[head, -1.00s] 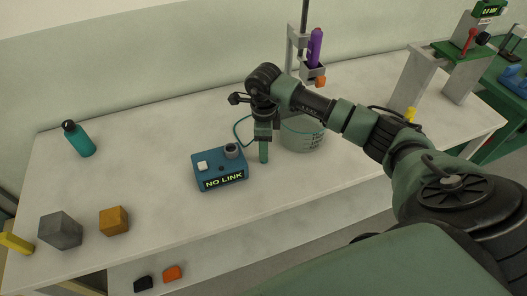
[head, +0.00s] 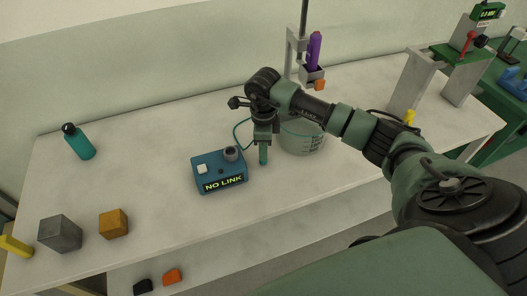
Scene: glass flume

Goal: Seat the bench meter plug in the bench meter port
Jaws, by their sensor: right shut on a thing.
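The bench meter (head: 220,172) is a blue box on the white table, with a lit "NO LINK" display on its front. A round grey port (head: 231,153) stands on its top. My right gripper (head: 263,146) points down just right of the meter and is shut on the teal bench meter plug (head: 263,156). The plug hangs upright, apart from the port. My left gripper is not in view.
A translucent beaker (head: 303,139) stands right behind the gripper. A stand with a purple object (head: 314,50) is at the back. A teal bottle (head: 78,142), a grey block (head: 60,233) and an orange block (head: 114,223) lie left. The table between bottle and meter is clear.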

